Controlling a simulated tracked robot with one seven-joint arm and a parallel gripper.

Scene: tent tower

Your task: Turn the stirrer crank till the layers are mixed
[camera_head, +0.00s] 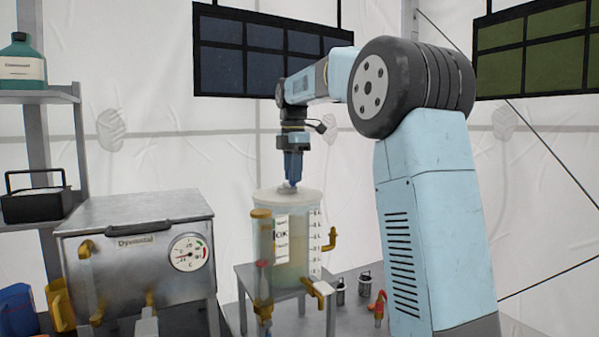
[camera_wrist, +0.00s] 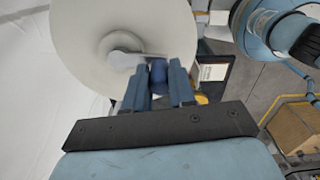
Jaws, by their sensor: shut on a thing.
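The mixing tank (camera_head: 288,240) is a pale, translucent vessel with a white lid, a scale and tan-yellow fittings. It stands on a small grey table. Its contents look pale yellowish; separate layers are hard to make out. In the wrist view the round white lid (camera_wrist: 85,40) fills the upper left, with the grey stirrer crank (camera_wrist: 125,55) reaching from its hub to a blue knob (camera_wrist: 158,72). My gripper (camera_wrist: 160,80) points down over the lid, its fingers shut around the blue knob. In the head view my gripper (camera_head: 292,172) hides most of the crank.
A steel box with a dial gauge (camera_head: 188,252) stands left of the tank. A shelf (camera_head: 40,97) with a green bottle (camera_head: 22,62) is at far left. Small metal canisters (camera_head: 364,284) and a red-handled valve (camera_head: 378,308) lie right of the table (camera_head: 240,275). Dark panels hang behind.

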